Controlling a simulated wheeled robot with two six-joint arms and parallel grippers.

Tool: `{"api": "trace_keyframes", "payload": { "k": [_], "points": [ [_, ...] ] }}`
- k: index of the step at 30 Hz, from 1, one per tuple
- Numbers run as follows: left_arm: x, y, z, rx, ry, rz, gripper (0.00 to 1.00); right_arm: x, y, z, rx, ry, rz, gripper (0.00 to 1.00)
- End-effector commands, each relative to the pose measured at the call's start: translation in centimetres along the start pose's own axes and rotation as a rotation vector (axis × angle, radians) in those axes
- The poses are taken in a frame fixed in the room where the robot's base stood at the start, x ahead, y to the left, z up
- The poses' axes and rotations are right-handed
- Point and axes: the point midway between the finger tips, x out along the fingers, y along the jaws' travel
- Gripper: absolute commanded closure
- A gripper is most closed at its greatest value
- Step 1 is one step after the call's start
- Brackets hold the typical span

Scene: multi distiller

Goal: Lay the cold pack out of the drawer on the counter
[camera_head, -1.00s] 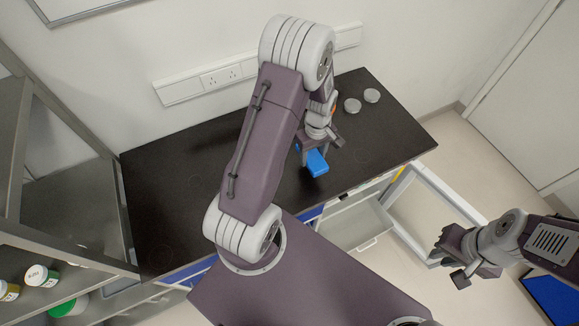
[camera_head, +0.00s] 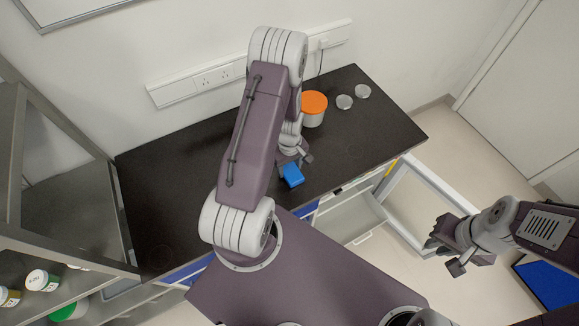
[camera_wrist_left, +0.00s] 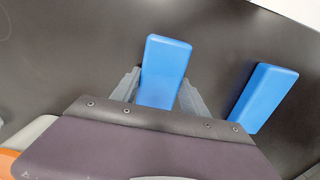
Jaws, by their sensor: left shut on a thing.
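A blue cold pack (camera_head: 292,175) is over the near part of the dark counter (camera_head: 190,170). My left gripper (camera_head: 293,166) is shut on it; in the left wrist view the pack (camera_wrist_left: 163,72) sits between the two fingers. A similar blue block (camera_wrist_left: 262,97) shows to its right in the wrist view, apart from the gripper; my arm probably hides it in the head view. Whether the held pack touches the counter I cannot tell. The open drawer (camera_head: 352,217) at the counter's front looks empty. My right gripper (camera_head: 452,250) is open and empty, right of the drawer.
Shelves with bottles (camera_head: 42,280) are at the left. The left half of the counter is clear.

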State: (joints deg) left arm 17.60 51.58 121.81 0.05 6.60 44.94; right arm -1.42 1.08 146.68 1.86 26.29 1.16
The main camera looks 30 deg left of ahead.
Motion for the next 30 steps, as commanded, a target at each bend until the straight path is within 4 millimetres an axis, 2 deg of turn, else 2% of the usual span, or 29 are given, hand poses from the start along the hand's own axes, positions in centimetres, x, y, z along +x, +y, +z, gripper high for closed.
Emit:
{"api": "trace_keyframes", "payload": {
  "k": [1,2,3,4,12,17,20,27,30],
  "points": [
    [0.3,0.0,0.0,0.000,0.000,0.000,0.96,0.3,0.0,0.0,0.000,0.000,0.000,0.83],
    [0.2,0.0,0.0,0.000,0.000,0.000,0.42,0.2,0.0,0.0,0.000,0.000,0.000,0.83],
    [0.2,0.0,0.0,0.000,0.000,0.000,0.31,0.1,0.0,0.0,0.000,0.000,0.000,0.83],
    [0.2,0.0,0.0,0.000,0.000,0.000,0.26,0.1,0.0,0.0,0.000,0.000,0.000,0.83],
    [0.1,0.0,0.0,0.000,0.000,0.000,0.26,0.1,0.0,0.0,0.000,0.000,0.000,0.83],
    [-0.9,0.1,-0.1,0.000,0.002,0.002,0.26,0.0,0.0,0.0,0.000,0.000,0.000,0.83],
    [-2.9,0.1,-0.1,0.000,0.004,0.004,0.26,0.2,0.0,0.0,0.000,0.000,0.000,0.83],
    [-9.0,0.1,-0.1,0.000,0.005,0.005,0.26,0.6,0.0,0.1,0.000,0.000,0.000,0.83],
    [-10.8,0.1,-0.1,0.000,0.003,0.003,0.26,0.6,0.0,0.1,0.000,0.000,0.000,0.83]
  ]
}}
